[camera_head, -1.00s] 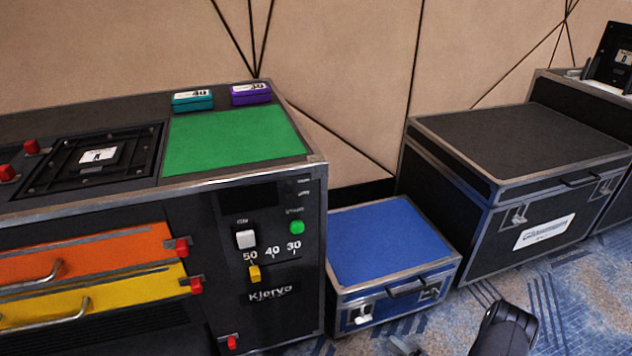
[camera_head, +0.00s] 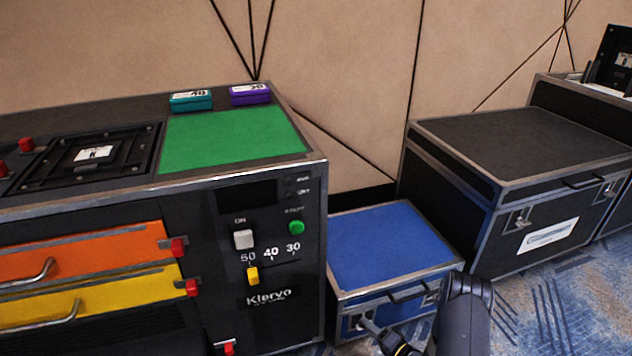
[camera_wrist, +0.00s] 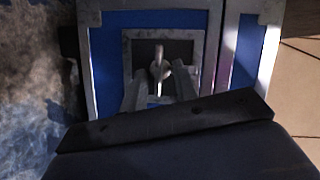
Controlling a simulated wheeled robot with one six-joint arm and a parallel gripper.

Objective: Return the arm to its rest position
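My gripper (camera_wrist: 158,92) shows in the wrist view with its two grey fingers apart. A gap lies between them, and a silver latch (camera_wrist: 160,66) on the blue case front stands at or just beyond the fingertips. I cannot tell whether they touch it. In the head view my dark arm (camera_head: 463,315) comes up from the bottom edge, in front of the right end of the blue case (camera_head: 390,245). The gripper end is low by the case's front latch, partly cut off by the frame.
The black console (camera_head: 200,183) with orange (camera_head: 85,250) and yellow drawers (camera_head: 100,295) stands left. Teal (camera_head: 190,101) and purple boxes (camera_head: 250,95) sit by its green mat (camera_head: 230,140). A larger black case (camera_head: 530,150) stands right. Patterned carpet (camera_head: 560,300) is clear at lower right.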

